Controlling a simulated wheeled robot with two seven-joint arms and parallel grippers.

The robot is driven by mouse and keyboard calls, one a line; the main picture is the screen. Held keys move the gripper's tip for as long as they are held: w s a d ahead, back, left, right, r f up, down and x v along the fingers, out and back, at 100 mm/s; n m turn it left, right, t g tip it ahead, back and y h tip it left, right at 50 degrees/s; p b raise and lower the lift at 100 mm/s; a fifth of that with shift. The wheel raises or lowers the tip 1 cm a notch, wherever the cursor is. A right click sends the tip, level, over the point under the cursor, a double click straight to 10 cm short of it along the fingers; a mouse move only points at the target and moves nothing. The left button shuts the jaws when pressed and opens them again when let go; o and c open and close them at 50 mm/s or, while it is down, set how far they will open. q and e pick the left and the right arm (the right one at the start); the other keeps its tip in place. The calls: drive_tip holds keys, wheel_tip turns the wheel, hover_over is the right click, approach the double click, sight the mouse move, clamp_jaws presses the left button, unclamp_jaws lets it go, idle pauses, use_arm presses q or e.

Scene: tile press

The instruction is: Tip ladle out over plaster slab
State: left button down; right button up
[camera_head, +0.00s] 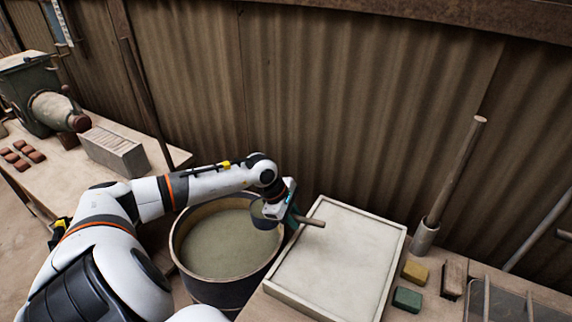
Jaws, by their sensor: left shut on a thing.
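My left gripper (291,214) is shut on the handle of the ladle. The ladle's wooden handle end (312,221) sticks out to the right, over the left edge of the plaster slab. The ladle's dark cup (264,215) is on the left of the gripper, over the right part of a round tub (181,229) of grey-green slurry. The cup looks roughly upright; what is in it is too small to tell. The pale plaster slab (335,262) lies flat in a low frame to the right of the tub. My right gripper is out of view.
Right of the slab are a wooden pole in a pale holder (424,238), a yellow block (415,271), a green block (407,299) and a brown block (454,279). A bench (75,180) with a machine and bricks stands left. A corrugated wall (330,110) closes the back.

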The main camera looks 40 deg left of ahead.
use_arm(q)
drive_tip(key=shift+w+d+f+m+g+h+p, duration=0.15)
drive_tip(key=shift+w+d+f+m+g+p, duration=0.4)
drive_tip(key=shift+d, duration=3.1)
drive_tip(key=shift+w+d+f+m+g+h+p, duration=0.15)
drive_tip(key=shift+w+d+f+p, duration=0.4)
drive_tip(key=shift+d, duration=3.05)
drive_tip(key=shift+w+d+f+m+g+h+p, duration=0.25)
drive_tip(key=shift+w+d+f, duration=0.5)
drive_tip(key=shift+d, duration=2.9)
drive_tip(key=shift+w+r+g, duration=0.2)
drive_tip(key=shift+r+g, duration=0.25)
drive_tip(key=shift+r, duration=0.1)
drive_tip(key=shift+r+g, duration=0.2)
drive_tip(key=shift+g, duration=0.5)
drive_tip(key=n+g+h+b, duration=0.1)
drive_tip(key=g+b, duration=0.1)
drive_tip(key=shift+r+g, duration=0.2)
drive_tip(key=shift+g, duration=0.2)
drive_tip(key=shift+w+r+n+g+h+b, duration=0.15)
drive_tip(key=shift+r+n+g+h+b, duration=0.2)
drive_tip(key=shift+g+b, duration=0.6)
drive_tip(key=shift+w+r+n+g+h+b, duration=0.15)
drive_tip(key=shift+r+g+b, duration=0.3)
drive_tip(key=shift+g+b, duration=0.45)
drive_tip(key=shift+w+r+n+g+h+b, duration=0.15)
drive_tip(key=shift+w+r+g+h+b, duration=0.2)
drive_tip(key=shift+g+b, duration=0.6)
